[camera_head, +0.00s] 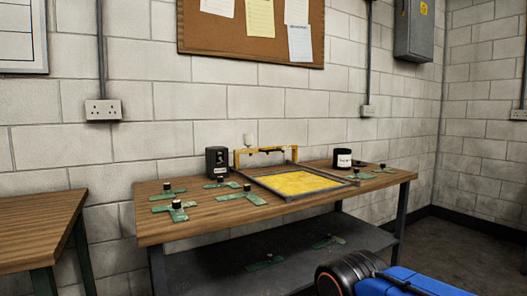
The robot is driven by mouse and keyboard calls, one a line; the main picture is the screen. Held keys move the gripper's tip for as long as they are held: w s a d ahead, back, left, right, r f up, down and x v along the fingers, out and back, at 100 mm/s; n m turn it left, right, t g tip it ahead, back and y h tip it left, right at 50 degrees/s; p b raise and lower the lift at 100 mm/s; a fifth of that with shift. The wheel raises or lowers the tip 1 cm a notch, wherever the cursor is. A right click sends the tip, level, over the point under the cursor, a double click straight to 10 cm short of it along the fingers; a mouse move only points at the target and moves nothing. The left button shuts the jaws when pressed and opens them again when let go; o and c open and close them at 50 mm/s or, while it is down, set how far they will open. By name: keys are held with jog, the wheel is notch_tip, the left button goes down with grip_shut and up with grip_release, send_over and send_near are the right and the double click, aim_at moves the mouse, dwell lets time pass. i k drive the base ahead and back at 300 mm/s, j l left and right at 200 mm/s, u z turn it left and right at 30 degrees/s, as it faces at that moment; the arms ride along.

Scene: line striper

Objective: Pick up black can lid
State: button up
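Two dark cans stand on the wooden workbench (165,230). A black can (217,162) with a small label stands at the back, left of the yellow-topped tray. A shorter can (342,158) with a black top and a white label stands at the back right of the tray. Both look upright. I cannot tell at this size whether either black top is a separate lid. My gripper is not in view, and nothing is seen touching either can.
A yellow-filled framed tray (285,197) lies between the cans, with a yellow bracket (270,151) behind it. Several green pieces with black knobs lie around. A dark lower shelf (225,272) holds more. Another wooden table (35,230) stands left. Floor (455,245) is open at right.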

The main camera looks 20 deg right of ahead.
aim_at(341, 157)
jog(key=z, duration=1.3)
jog(key=i+l+u, duration=0.2)
jog(key=i+l, duration=0.15)
jog(key=i, duration=0.1)
